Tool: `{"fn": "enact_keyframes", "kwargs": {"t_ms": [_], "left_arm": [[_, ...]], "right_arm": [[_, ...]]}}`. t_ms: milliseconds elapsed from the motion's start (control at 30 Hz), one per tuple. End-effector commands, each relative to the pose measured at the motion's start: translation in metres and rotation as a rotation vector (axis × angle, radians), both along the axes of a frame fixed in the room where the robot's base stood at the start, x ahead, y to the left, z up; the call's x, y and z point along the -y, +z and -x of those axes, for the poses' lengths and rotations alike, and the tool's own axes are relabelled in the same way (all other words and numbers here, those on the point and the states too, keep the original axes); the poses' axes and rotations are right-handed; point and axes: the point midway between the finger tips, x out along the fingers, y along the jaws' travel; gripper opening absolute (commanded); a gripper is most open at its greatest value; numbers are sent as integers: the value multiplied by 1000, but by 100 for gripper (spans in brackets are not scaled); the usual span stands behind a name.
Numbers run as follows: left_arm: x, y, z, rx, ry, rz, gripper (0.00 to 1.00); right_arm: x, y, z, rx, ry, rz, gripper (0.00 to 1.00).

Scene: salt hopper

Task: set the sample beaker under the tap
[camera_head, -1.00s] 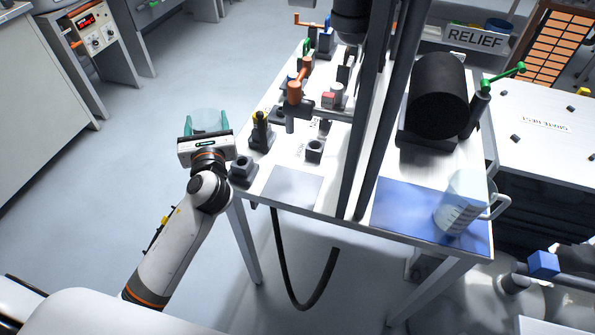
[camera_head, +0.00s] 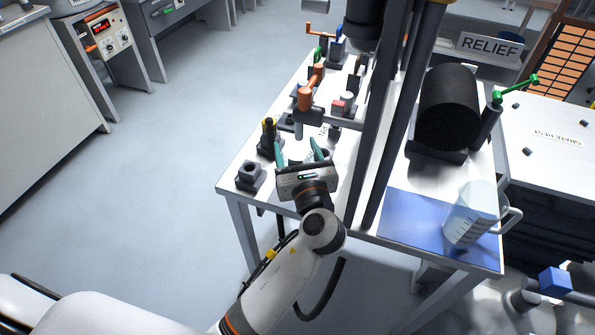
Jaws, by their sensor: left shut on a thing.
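My left gripper (camera_head: 299,153) reaches over the front of the white bench (camera_head: 228,182). Its two green fingers are closed on the clear sample beaker (camera_head: 299,158), which is hard to make out and mostly hidden behind the gripper body. The tap with the orange handle (camera_head: 308,92) is just beyond the gripper, its grey body above and behind the fingers. I cannot tell whether the beaker touches the bench or is exactly beneath the outlet. My right gripper is not in view.
A dark block with a socket (camera_head: 249,178) and a yellow-topped black fitting (camera_head: 268,138) stand left of the gripper. Dark upright posts (camera_head: 384,130) rise to its right. A clear jug (camera_head: 470,215) stands on a blue mat (camera_head: 408,222) at the front right.

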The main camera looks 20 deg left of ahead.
Motion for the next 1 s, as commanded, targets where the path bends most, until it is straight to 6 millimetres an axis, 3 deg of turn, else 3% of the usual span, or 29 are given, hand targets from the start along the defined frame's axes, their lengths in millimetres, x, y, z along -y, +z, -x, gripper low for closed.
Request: {"fn": "enact_keyframes", "kwargs": {"t_ms": [167, 433, 900, 933, 1000], "left_arm": [[-2, -16, 0, -2, 0, -3, 38], [-2, -58, 0, -4, -1, -5, 38], [2, -66, 0, -2, 0, -2, 38], [2, -67, 0, -3, 0, -1, 64], [2, -66, 0, -3, 0, -1, 75]], "right_arm": [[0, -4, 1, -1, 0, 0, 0], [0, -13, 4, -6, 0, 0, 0], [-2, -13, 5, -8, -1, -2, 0], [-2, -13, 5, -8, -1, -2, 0], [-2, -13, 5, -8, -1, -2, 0]]}}
